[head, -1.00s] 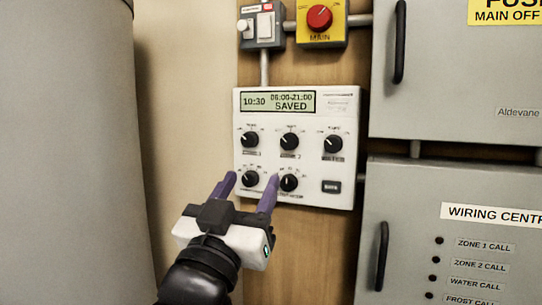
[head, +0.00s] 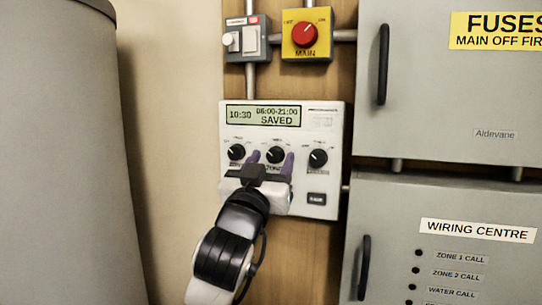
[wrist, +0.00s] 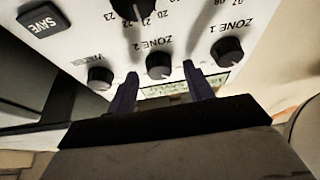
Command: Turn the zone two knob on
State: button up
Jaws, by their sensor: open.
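The zone two knob (head: 275,154) is the black middle knob in the upper row of the white controller (head: 330,130). In the wrist view, the zone two knob (wrist: 158,66) sits beside its ZONE 2 label, and the picture is upside down. My gripper (head: 271,160) is open, its purple fingertips on either side of this knob. In the wrist view my gripper (wrist: 161,80) has one finger to each side of the knob, with gaps visible. I cannot tell how deep the fingers reach or clearly read the knob's pointer.
The zone one knob (head: 236,152) is left of my fingers and the water knob (head: 317,158) right. My gripper hides the lower dials. A SAVE button (head: 317,199) is at lower right. The display (head: 262,116) reads 10:30, SAVED. A red main switch (head: 305,35) is above.

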jog(key=shift+w+d, duration=0.1)
jog(key=shift+w, duration=0.1)
jog(key=c, duration=1)
